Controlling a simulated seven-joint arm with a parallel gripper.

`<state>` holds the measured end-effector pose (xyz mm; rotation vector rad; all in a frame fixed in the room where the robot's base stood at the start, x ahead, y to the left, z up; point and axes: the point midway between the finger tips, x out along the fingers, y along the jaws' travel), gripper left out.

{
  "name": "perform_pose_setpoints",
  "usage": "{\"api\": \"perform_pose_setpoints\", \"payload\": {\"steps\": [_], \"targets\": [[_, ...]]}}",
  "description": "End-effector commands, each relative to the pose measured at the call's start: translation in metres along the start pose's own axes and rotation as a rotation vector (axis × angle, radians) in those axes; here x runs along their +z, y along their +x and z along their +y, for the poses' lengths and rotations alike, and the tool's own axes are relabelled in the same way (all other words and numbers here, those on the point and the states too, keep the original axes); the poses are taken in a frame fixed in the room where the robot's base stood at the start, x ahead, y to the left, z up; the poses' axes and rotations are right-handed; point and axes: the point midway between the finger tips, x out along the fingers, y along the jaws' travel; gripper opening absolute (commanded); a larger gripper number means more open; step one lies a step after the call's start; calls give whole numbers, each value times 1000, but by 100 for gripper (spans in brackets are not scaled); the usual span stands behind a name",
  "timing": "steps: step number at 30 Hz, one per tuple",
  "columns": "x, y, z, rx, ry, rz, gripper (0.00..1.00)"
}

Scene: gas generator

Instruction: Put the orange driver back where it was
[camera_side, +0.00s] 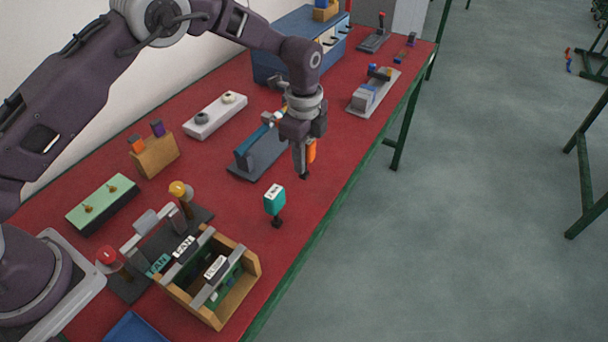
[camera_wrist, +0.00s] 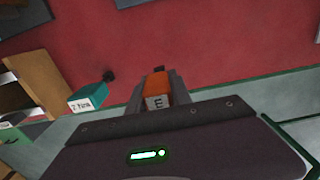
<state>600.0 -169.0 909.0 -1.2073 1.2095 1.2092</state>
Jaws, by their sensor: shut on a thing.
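The orange driver (camera_side: 311,151) is upright between the fingers of my gripper (camera_side: 304,160), its dark tip pointing down above the red table. In the wrist view the orange handle (camera_wrist: 157,88) sits between the two fingers of my gripper (camera_wrist: 158,95), with a white marked end facing the camera. My gripper is shut on it. A teal driver with a white label (camera_side: 275,199) stands upright nearer the front; it also shows in the wrist view (camera_wrist: 88,98). A wooden block (camera_side: 154,155) at the back left holds an orange piece and a purple piece.
A wooden box with labelled cards (camera_side: 247,285) stands at the front, beside a dark base with a red knob (camera_side: 106,257). A blue-grey fixture (camera_side: 260,155) is left of my gripper. Red table (camera_side: 330,200) is bare toward its right edge.

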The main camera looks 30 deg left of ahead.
Motion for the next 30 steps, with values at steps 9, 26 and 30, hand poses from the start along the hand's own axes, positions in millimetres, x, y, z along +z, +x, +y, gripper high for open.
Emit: {"api": "perform_pose_setpoints", "payload": {"steps": [9,26,30], "targets": [[0,44,0,-1,-1,1,0],[0,46,0,-1,-1,0,47],[0,45,0,-1,-1,0,47]]}}
